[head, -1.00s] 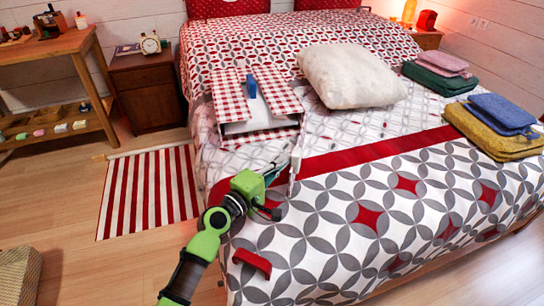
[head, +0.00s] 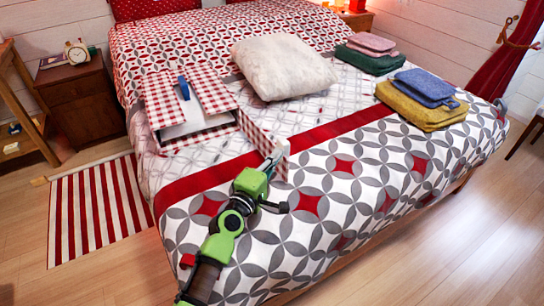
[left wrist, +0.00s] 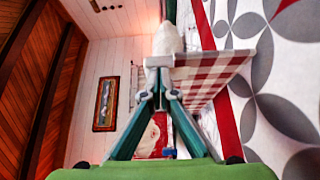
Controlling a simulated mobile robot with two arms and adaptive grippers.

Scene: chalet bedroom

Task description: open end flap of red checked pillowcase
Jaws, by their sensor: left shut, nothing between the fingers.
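The red checked pillowcase (head: 215,97) lies on the bed, left of the white cushion, with white showing between its checked panels. A blue piece (head: 183,87) sits on it. Its checked end flap (head: 256,134) stands out from its near right corner, swung toward the right. My left gripper (head: 277,157) is at the flap's outer end, shut and empty. In the left wrist view the closed fingertips (left wrist: 159,64) are beside the flap's edge (left wrist: 215,62); I cannot tell whether they touch. My right gripper is not in view.
A white cushion (head: 282,68) lies beyond the pillowcase. Folded green and pink cloths (head: 368,58) and yellow and blue ones (head: 422,105) lie on the right. The patterned bedspread (head: 350,190) is clear at the near end. A nightstand (head: 78,100) stands at left.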

